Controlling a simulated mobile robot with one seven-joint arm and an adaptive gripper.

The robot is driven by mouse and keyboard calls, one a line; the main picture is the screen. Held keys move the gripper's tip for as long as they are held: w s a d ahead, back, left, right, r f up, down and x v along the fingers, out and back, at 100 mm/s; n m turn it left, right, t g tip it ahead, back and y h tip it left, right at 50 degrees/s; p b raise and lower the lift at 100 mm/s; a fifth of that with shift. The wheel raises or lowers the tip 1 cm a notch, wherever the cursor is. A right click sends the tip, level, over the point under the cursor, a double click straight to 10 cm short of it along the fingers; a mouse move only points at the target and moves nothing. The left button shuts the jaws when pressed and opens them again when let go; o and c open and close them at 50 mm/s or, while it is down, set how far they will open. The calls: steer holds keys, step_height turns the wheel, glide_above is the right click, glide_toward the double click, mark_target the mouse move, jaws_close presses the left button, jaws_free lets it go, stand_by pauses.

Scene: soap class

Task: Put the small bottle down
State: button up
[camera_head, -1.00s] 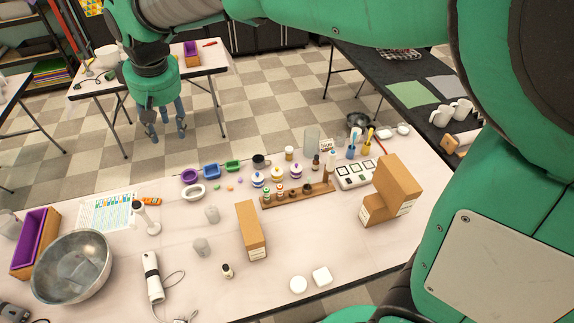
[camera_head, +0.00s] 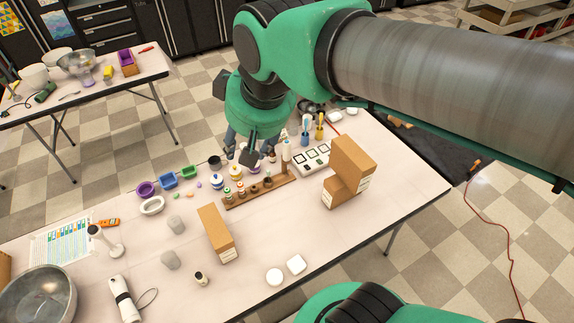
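My gripper (camera_head: 249,152) hangs from the wrist over the back of the white table (camera_head: 130,215), beside the wooden rack (camera_head: 258,191). Its fingers point down among the small containers, and I cannot tell whether it is open, shut or holding something. A small amber bottle (camera_head: 272,157) stands just right of the fingertips, touching or apart I cannot tell. Little bottles with coloured caps (camera_head: 234,190) stand in the rack's left end. A small bottle with a dark cap (camera_head: 201,279) stands alone near the front edge. My wrist hides part of the table's back.
Brown cardboard boxes (camera_head: 349,170) stand right of the rack, and another box (camera_head: 217,233) stands in front of it. A metal bowl (camera_head: 38,297) is at the front left. White pucks (camera_head: 275,277) lie near the front edge. The table's right end (camera_head: 405,180) is clear.

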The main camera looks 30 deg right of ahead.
steer(key=s+d+f+m, duration=0.1)
steer(key=s+d+f, duration=0.2)
steer(key=s+d, duration=0.2)
steer(key=s, duration=0.3)
steer(key=shift+f+m+t+h, duration=0.25)
steer(key=shift+m+t+h, duration=0.05)
steer(key=shift+m, duration=0.1)
steer(key=shift+s+d, duration=0.1)
step_height(320, 180, down, 6)
steer(key=b, duration=0.5)
steer(key=shift+r+b, duration=0.2)
steer(key=shift+b, duration=0.15)
stand_by(0.5)
